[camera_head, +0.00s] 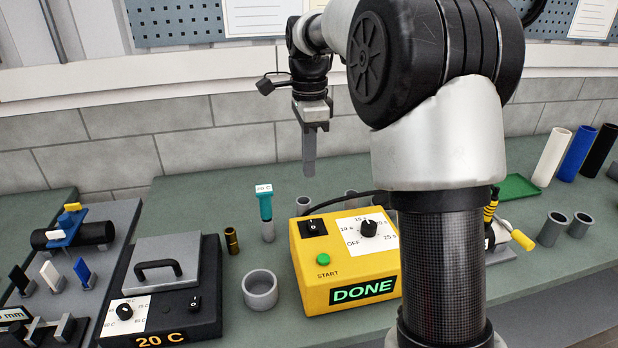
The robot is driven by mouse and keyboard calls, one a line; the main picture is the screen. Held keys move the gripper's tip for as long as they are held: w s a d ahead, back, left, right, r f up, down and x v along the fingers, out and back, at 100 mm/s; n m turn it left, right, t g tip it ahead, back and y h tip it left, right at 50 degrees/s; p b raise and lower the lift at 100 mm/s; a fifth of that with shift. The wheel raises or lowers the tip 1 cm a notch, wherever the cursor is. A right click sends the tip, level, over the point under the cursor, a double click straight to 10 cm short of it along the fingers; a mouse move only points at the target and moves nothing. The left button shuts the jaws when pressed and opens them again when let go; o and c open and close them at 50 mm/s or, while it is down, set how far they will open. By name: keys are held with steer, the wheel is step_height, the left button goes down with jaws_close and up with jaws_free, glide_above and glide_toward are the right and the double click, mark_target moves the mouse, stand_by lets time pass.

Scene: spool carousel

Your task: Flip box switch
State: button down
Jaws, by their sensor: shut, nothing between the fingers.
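A yellow box (312,265) stands on the green worktop in the middle of the view. A black rocker switch (313,227) sits on its top face at the upper left. The box also has a black dial (368,229) on a white scale, a green START button (322,261) and a display reading DONE (362,291). My gripper (309,172) is shut and empty, pointing down above and behind the box in the picture, apart from it. Which way the switch is set is too small to tell. My arm hides the box's right side.
A dark heater unit (208,325) with a dial, a switch and a 20 C display stands at left. A grey cup (260,290), a teal-topped tool (265,212) and a brass cylinder (231,240) stand between them. Coloured tubes (576,152) stand at far right.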

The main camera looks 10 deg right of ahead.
mark_target(310, 222)
step_height(310, 222, down, 12)
steer(key=shift+f+b, duration=0.15)
steer(key=shift+b, duration=0.35)
steer(key=shift+w+p, duration=0.1)
steer(key=shift+p, duration=0.85)
steer(key=shift+w+f+g, duration=0.1)
steer(key=shift+f+g, duration=0.25)
steer(key=shift+g, duration=0.05)
steer(key=shift+s+r, duration=0.4)
steer(key=shift+s, duration=0.4)
steer(key=shift+r, duration=0.1)
step_height(310, 222, up, 17)
steer(key=w+p, duration=0.1)
steer(key=shift+r, duration=0.1)
